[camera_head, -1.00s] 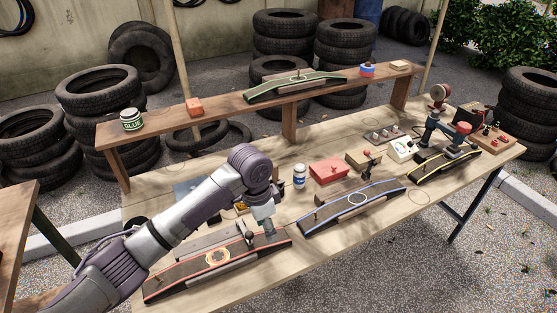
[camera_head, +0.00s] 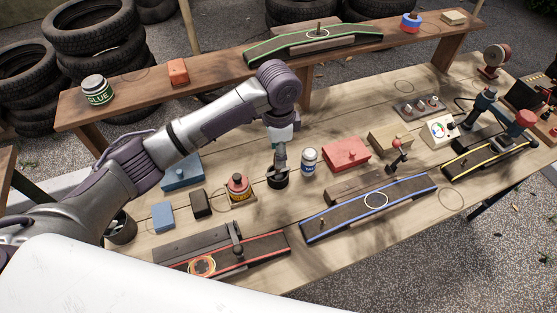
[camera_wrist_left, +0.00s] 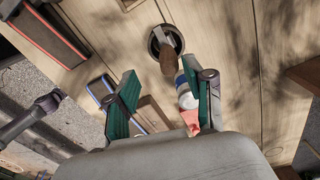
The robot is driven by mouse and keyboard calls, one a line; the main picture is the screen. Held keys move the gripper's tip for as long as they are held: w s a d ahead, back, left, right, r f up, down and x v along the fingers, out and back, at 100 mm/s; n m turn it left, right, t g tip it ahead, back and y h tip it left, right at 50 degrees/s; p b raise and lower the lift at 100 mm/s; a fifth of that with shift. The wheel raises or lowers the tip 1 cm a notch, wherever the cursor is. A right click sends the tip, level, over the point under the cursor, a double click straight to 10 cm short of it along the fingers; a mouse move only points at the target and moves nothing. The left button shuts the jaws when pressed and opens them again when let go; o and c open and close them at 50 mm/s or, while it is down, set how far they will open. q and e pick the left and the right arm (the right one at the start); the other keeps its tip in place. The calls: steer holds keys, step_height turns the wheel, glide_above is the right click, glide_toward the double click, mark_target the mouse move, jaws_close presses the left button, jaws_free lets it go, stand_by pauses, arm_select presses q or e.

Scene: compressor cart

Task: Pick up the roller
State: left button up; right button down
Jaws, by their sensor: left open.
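A dark round cup (camera_wrist_left: 166,40) stands on the workbench. A brown-handled tool (camera_wrist_left: 168,58) rests in it; I cannot tell for sure that this is the roller. In the head view the cup (camera_head: 278,182) is directly below my left gripper (camera_head: 280,163), which points down. In the left wrist view my left gripper (camera_wrist_left: 163,90) has its two green fingers spread apart, with nothing held between them. The tool's handle lies just beyond the fingertips, apart from them. My right gripper is in neither view.
A white bottle (camera_head: 309,160) and a red box (camera_head: 346,153) stand right of the cup. A brown-and-yellow container (camera_head: 238,188) stands left. A red-edged ramp (camera_head: 262,250) and a blue-edged ramp (camera_head: 340,220) lie in front. A raised shelf (camera_head: 215,83) runs behind.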

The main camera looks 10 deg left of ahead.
mark_target(278, 173)
arm_select(q)
step_height(278, 173, down, 3)
steer(key=shift+w+r, duration=0.1)
steer(key=shift+w+a+f+p, duration=0.1)
steer(key=shift+f+p, duration=0.1)
steer(key=shift+f, duration=0.3)
steer(key=shift+w+f+p, duration=0.1)
steer(key=shift+f+p, duration=0.05)
steer(key=shift+f, duration=0.3)
steer(key=f, duration=0.3)
steer(key=shift+w+a+f+p, duration=0.1)
steer(key=shift+w+f+p, duration=0.1)
steer(key=shift+f+p, duration=0.1)
steer(key=shift+f, duration=0.15)
jaws_close()
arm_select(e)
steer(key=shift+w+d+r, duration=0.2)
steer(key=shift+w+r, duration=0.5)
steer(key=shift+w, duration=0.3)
